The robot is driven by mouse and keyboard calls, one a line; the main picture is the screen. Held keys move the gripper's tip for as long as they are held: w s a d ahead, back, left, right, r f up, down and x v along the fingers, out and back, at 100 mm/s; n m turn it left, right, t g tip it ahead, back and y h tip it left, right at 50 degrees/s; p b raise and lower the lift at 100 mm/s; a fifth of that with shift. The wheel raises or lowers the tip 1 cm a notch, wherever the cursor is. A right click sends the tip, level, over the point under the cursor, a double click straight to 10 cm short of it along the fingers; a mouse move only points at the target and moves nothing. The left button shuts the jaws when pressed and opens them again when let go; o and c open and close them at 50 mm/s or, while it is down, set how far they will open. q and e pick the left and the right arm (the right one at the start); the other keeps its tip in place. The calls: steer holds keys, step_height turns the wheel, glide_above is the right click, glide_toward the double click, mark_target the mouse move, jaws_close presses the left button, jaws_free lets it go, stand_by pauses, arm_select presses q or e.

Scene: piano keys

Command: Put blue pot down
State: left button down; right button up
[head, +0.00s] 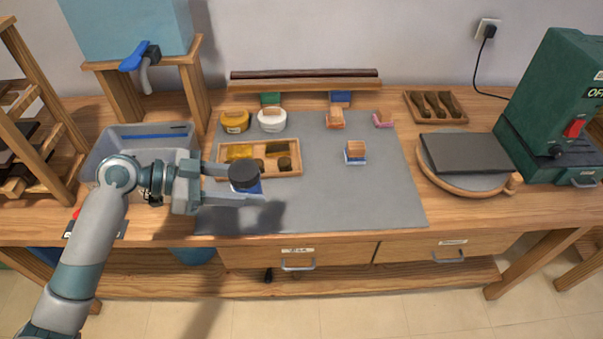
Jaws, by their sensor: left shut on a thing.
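My left gripper (244,183) comes in from the left with its fingers pointing right. It is shut on the blue pot (244,174), which has a dark round top and a little blue showing below it. The pot is over the left part of the grey mat (330,200), just in front of the wooden tray. A dark shadow lies on the mat by the gripper, and the pot looks held above the surface. The fingers hide part of the pot. My right gripper is not in view.
A wooden tray (292,146) with yellowish and dark items lies behind the pot. A yellow pot (234,122) and a white pot (271,120) stand behind it. The mat's front right is clear. A grey bin (137,140) stands left.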

arm_select(q)
steer(key=s+a+r+n+t+y, duration=0.2)
steer(key=a+n+t, duration=0.2)
steer(key=a, duration=0.5)
steer(key=shift+a+n+t, duration=0.25)
steer(key=shift+n+t, duration=0.05)
steer(key=shift+t, duration=0.3)
